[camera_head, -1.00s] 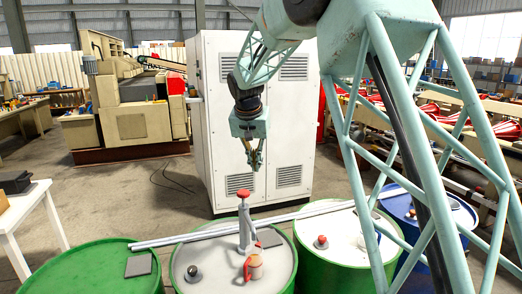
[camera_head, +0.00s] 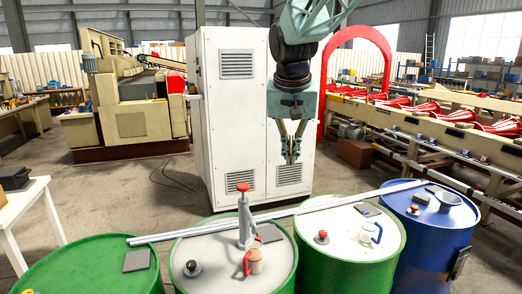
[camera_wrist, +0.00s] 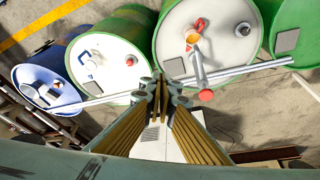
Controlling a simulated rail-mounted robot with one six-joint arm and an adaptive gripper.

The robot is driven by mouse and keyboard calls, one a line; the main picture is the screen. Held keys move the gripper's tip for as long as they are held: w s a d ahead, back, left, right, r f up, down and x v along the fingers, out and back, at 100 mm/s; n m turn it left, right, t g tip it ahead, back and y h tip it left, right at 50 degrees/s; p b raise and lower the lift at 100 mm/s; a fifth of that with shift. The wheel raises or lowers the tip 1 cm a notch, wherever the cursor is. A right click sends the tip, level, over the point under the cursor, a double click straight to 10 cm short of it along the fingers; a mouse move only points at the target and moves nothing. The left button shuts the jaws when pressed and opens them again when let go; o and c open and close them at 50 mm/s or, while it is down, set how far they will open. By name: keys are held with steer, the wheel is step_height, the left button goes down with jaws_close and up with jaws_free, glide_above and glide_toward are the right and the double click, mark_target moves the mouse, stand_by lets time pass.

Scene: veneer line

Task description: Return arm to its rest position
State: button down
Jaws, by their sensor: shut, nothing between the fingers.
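My gripper (camera_head: 291,160) hangs from my teal arm in the upper middle of the head view, in front of the white cabinet (camera_head: 224,120). It points down and is shut and empty, above and behind the row of drums. In the wrist view my gripper (camera_wrist: 161,80) shows its narrow fingers together, with the drums beyond the tips.
Below stand green drums (camera_head: 325,270) and a blue drum (camera_head: 430,240). A metal bar (camera_head: 290,211) lies across their tops. A hand pump (camera_head: 245,225) stands upright on the middle green drum. A red arch (camera_head: 385,50) and conveyor are at the right.

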steer(key=s+d+b, duration=0.2)
steer(key=s+d, duration=0.3)
steer(key=s, duration=0.8)
steer(key=s+d+b, duration=0.2)
steer(key=s+d, duration=0.2)
steer(key=s, duration=0.8)
steer(key=s+d+f+b, duration=0.1)
steer(key=s+f, duration=0.4)
steer(key=s, duration=0.7)
steer(key=s+d+f+n+b, duration=0.1)
steer(key=s+d+f+b, duration=0.1)
steer(key=s+f, duration=0.4)
steer(key=s+b, duration=0.1)
steer(key=s, duration=0.4)
steer(key=shift+s+n+y, duration=0.3)
steer(key=shift+s+y, duration=0.05)
steer(key=shift+y, duration=0.05)
